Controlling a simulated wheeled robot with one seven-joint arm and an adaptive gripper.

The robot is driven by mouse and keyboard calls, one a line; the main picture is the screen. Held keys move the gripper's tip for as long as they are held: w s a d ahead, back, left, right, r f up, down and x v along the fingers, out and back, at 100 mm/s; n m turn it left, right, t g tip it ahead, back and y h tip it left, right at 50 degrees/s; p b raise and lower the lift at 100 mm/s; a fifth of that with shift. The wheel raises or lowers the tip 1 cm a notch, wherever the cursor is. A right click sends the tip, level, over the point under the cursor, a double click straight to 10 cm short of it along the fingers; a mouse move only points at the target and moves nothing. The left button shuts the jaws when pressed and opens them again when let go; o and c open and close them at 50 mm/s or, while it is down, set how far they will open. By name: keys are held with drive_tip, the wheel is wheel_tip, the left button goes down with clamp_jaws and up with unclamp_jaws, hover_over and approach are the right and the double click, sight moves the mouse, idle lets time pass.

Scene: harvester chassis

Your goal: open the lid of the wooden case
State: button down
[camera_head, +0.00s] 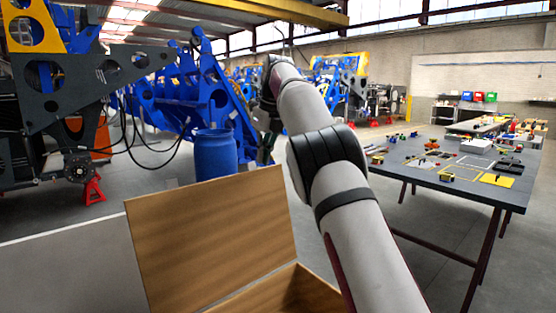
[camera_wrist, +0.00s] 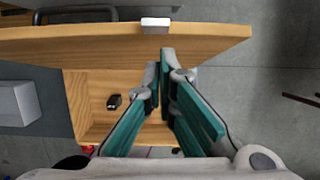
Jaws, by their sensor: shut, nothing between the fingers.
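The wooden case (camera_head: 312,289) is at the bottom of the head view, its front part cut off by the frame. Its lid (camera_head: 205,240) stands raised, leaning back, with the interior partly showing. In the wrist view the lid (camera_wrist: 75,45) crosses the top, with a small pale metal piece (camera_wrist: 155,25) on its edge. The open case interior (camera_wrist: 135,88) lies below it, holding a small black object (camera_wrist: 114,101). My gripper (camera_wrist: 160,68) has teal fingers, shut and empty, with tips close to the lid; I cannot tell whether they touch it.
A blue barrel (camera_head: 217,153) stands behind the lid. A dark table (camera_head: 430,172) with parts and trays is at the right. Large blue machine frames fill the back left. In the wrist view a grey box (camera_wrist: 14,103) sits left of the case. Grey floor is open at the right.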

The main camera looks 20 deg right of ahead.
drive_tip(key=s+d+r+n, duration=0.2)
drive_tip(key=s+n, duration=0.6)
drive_tip(key=s, duration=1.4)
drive_tip(key=s+a+f+n, duration=0.1)
drive_tip(key=s+f+n, duration=0.3)
drive_tip(key=s+n, duration=0.4)
drive_tip(key=s+a+f+n, duration=0.2)
drive_tip(key=s+f+n, duration=0.2)
drive_tip(key=s+n, duration=0.4)
drive_tip(key=s+a+f+n+t+h, duration=0.1)
drive_tip(key=s+f+n, duration=0.3)
drive_tip(key=s+n, duration=0.4)
drive_tip(key=s+a, duration=0.1)
drive_tip(key=s, duration=0.3)
drive_tip(key=shift+a, duration=0.15)
drive_tip(key=shift+s+a+f, duration=0.1)
idle(0.3)
